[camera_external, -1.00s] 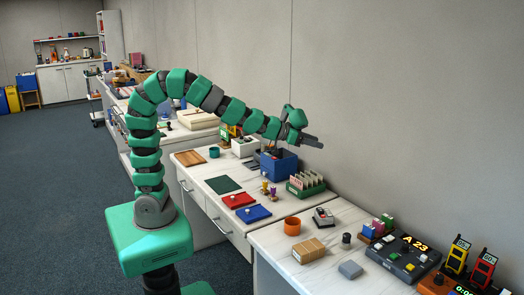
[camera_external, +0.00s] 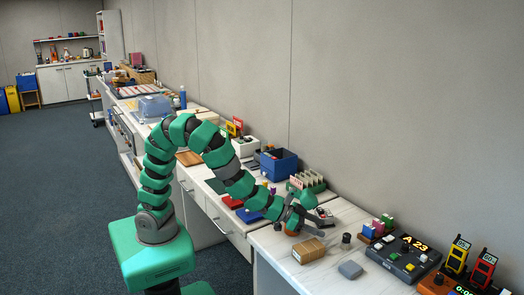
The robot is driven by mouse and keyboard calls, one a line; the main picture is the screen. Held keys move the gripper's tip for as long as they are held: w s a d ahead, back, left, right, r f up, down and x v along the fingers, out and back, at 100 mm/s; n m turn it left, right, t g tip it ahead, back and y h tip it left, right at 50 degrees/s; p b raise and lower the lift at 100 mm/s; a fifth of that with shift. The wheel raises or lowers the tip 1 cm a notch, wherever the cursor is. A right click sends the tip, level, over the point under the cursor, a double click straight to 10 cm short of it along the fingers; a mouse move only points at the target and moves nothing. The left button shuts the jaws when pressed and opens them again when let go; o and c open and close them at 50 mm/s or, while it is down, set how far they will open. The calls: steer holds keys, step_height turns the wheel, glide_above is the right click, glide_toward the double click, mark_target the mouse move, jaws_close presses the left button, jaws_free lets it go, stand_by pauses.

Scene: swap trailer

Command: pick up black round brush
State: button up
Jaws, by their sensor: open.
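A small dark, round, upright object (camera_external: 346,241) stands on the near white counter; it looks like the black round brush, but it is too small to make out bristles. My gripper (camera_external: 311,224) is open and low over the same counter, to the left of the dark object and apart from it. No object shows between its fingers. The gripper partly hides an orange cup (camera_external: 291,231).
A grey-and-red device (camera_external: 324,216) is behind my gripper. A dark button console (camera_external: 402,259) stands to the right.

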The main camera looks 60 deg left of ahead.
mark_target(346, 240)
steer(key=x, duration=0.4)
steer(key=shift+w+d+f+b, duration=0.1)
steer(key=shift+w+f+b, duration=0.05)
steer(key=shift+b, duration=0.25)
steer(key=shift+a+b+x, duration=0.2)
steer(key=shift+b+x, duration=0.75)
steer(key=shift+x, duration=1.55)
steer(key=shift+w, duration=0.15)
steer(key=c, duration=1)
